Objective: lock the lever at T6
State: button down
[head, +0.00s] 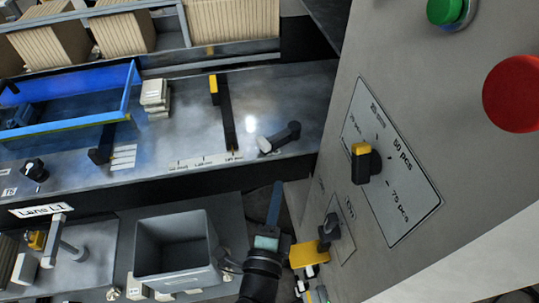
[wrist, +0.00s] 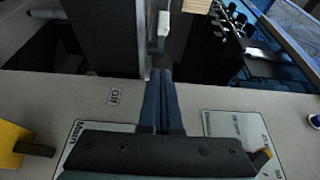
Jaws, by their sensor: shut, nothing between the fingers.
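No T6 label is legible, so I cannot tell which lever it names. In the head view a black lever with a pale end (head: 280,138) lies on the grey bench. A yellow handle (head: 309,254) sticks out by a black knob (head: 329,231) on the slanted grey panel; a yellow part also shows at the left edge of the wrist view (wrist: 12,143). My gripper (head: 277,190) is just left of that handle, apart from it. In the wrist view its blue fingers (wrist: 160,76) are together and empty, before the panel face.
The panel carries a yellow-tipped selector (head: 364,163), a red button (head: 515,92) and a green button (head: 446,10). A grey bin (head: 178,246) stands left of my arm. A blue tray (head: 65,128) and a black bar with a yellow end (head: 223,112) are on the bench.

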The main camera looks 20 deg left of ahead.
send_near(280, 138)
jog(key=shift+w+a+f+p, duration=0.1)
jog(key=shift+w+a+p, duration=0.35)
jog(key=shift+w+p, duration=0.2)
jog(key=shift+w+a+p, duration=0.4)
jog(key=shift+w+p, duration=0.2)
jog(key=shift+w, duration=0.05)
